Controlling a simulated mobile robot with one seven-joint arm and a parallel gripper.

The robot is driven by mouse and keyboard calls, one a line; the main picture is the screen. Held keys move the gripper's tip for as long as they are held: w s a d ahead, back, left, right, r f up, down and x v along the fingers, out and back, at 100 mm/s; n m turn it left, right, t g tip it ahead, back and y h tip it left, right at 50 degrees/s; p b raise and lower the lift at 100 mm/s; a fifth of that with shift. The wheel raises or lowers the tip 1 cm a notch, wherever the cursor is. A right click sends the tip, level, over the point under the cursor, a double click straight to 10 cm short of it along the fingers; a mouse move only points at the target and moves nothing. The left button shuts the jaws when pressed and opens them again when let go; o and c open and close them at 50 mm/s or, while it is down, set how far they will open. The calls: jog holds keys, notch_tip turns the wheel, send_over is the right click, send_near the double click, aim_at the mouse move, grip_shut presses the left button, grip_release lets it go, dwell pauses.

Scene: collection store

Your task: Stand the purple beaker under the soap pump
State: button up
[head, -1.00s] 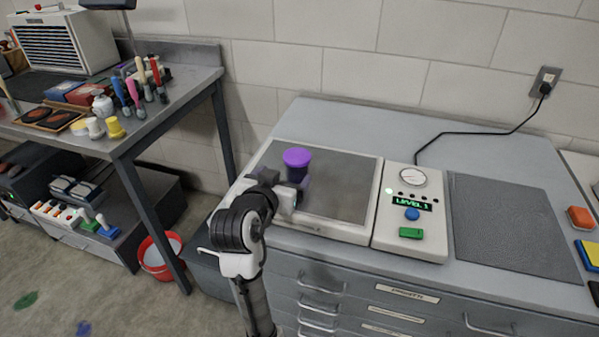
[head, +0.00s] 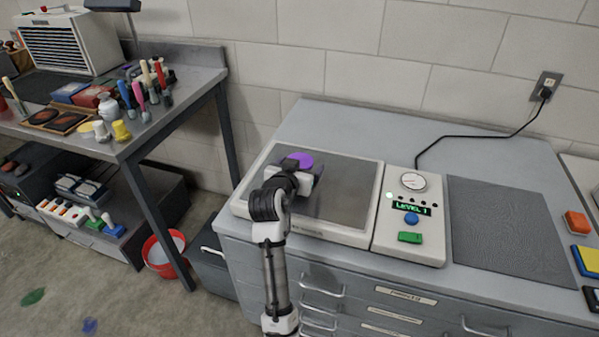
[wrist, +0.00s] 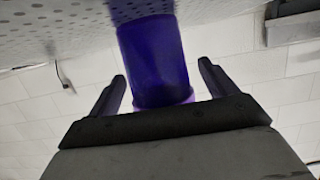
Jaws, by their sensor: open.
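The purple beaker (head: 300,159) stands on the dark grey plate of a white-framed device (head: 352,205). My gripper hides all but its top in the head view. In the wrist view the beaker (wrist: 155,62) is dark purple with a lighter purple rim, and the scene looks upside down, with a perforated surface at the top. My gripper (wrist: 162,76) is open, with one finger on each side of the beaker. Gaps show on both sides, so I see no grip. In the head view my gripper (head: 294,176) is over the plate. I cannot make out a soap pump.
Right of the plate is a control panel (head: 411,215) with a dial, a "LEVEL 1" display and a green button. Beyond it lies a bare dark mat (head: 510,228). A cluttered workbench (head: 150,135) stands left, and a red bucket (head: 163,254) is on the floor.

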jog(key=c, duration=1.2)
jog(key=shift+o, duration=0.2)
jog(key=shift+r, duration=0.2)
notch_tip(320, 180, up, 19)
jog(key=b, duration=0.2)
jog(key=shift+r, duration=0.2)
